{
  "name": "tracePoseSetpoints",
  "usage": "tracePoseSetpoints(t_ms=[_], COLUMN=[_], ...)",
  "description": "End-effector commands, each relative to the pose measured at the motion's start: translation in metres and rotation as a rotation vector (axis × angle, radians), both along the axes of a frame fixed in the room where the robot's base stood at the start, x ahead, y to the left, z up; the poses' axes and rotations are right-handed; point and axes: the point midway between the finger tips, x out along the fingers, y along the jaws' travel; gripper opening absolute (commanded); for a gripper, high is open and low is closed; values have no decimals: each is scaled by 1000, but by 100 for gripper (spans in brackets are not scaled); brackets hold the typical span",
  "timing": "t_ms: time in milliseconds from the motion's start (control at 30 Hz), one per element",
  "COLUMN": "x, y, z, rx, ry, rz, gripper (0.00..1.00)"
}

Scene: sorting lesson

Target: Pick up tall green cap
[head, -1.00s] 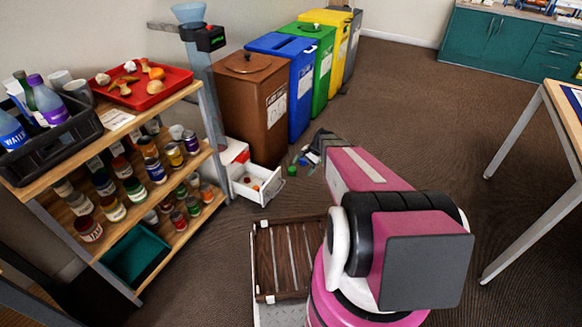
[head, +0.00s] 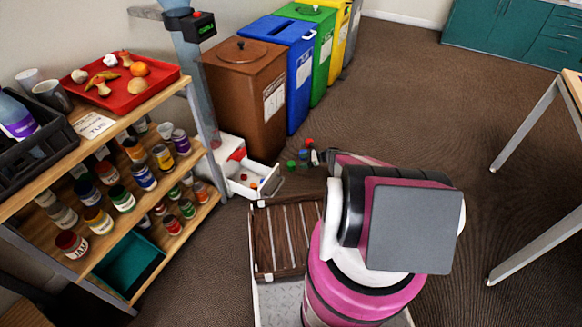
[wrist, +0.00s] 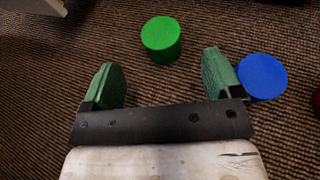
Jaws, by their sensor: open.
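The tall green cap (wrist: 161,38) stands on the carpet in the wrist view, a plain green cylinder just beyond the space between my fingertips. My gripper (wrist: 160,72) is open and empty, with a green finger pad on each side. A blue cap (wrist: 262,77) is close by the right finger on its outer side. In the head view the green cap (head: 291,165) and the blue cap (head: 303,158) are small on the floor. My gripper is hidden behind my arm there.
A red cap (wrist: 317,103) is cut off at the right edge. A white drawer (head: 252,180) with small items stands open left of the caps. A brown bin (head: 245,95) stands behind, and a slatted brown crate (head: 285,240) is in front.

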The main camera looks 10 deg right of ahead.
Motion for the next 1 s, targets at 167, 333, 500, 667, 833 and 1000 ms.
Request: tracePoseSetpoints(t_ms=[167,333,500,667,833,1000], x=[5,7,11,15,15,15], y=[23,31,49,69,73,73], z=[-10,-13,-22,-30,-32,-32], rx=[-2,-2,-2,-2,-2,-2], ry=[-1,-1,-2,-1,-2,-2], rz=[2,2,3,4,2,2], gripper=[84,84,84,84,84,65])
